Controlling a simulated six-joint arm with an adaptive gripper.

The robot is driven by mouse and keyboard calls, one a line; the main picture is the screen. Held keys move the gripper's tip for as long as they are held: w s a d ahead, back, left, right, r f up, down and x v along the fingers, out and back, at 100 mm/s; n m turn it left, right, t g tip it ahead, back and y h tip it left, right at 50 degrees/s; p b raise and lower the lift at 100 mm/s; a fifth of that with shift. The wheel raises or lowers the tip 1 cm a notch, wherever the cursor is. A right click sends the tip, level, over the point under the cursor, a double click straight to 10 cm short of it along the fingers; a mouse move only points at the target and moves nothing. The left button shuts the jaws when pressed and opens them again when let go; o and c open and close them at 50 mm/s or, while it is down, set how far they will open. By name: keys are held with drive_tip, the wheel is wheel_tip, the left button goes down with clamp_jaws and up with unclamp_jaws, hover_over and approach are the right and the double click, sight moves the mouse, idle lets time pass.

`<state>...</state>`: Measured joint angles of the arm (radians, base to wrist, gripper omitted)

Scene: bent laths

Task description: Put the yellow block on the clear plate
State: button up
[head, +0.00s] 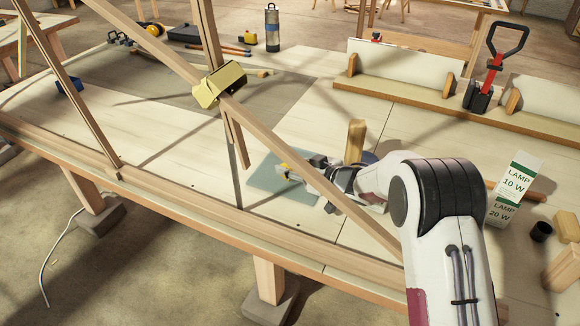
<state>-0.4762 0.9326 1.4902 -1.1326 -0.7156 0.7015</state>
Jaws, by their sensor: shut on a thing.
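The clear plate (262,187) is a flat grey-green see-through square on the workbench, near the middle of the view. My gripper (289,170) reaches in from the right over the plate and is shut on the small yellow block (284,167). Only a small part of the block shows at the fingertips. I cannot tell whether the block touches the plate or is held just above it. A slanting wooden lath crosses in front of my gripper's wrist and hides part of it.
Long wooden laths (160,45) cross above the bench, joined by a brass-coloured fitting (220,85). An upright wooden block (355,141) stands just behind my gripper. A lamp carton (514,188) stands at the right. The bench (150,165) left of the plate is mostly clear.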

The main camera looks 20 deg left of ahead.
drive_tip(key=o, duration=1.1)
drive_tip(key=shift+f, duration=0.1)
drive_tip(key=shift+c, duration=0.2)
drive_tip(key=shift+d+r, duration=0.1)
drive_tip(key=shift+r, duration=0.1)
drive_tip(key=shift+v, duration=5.9)
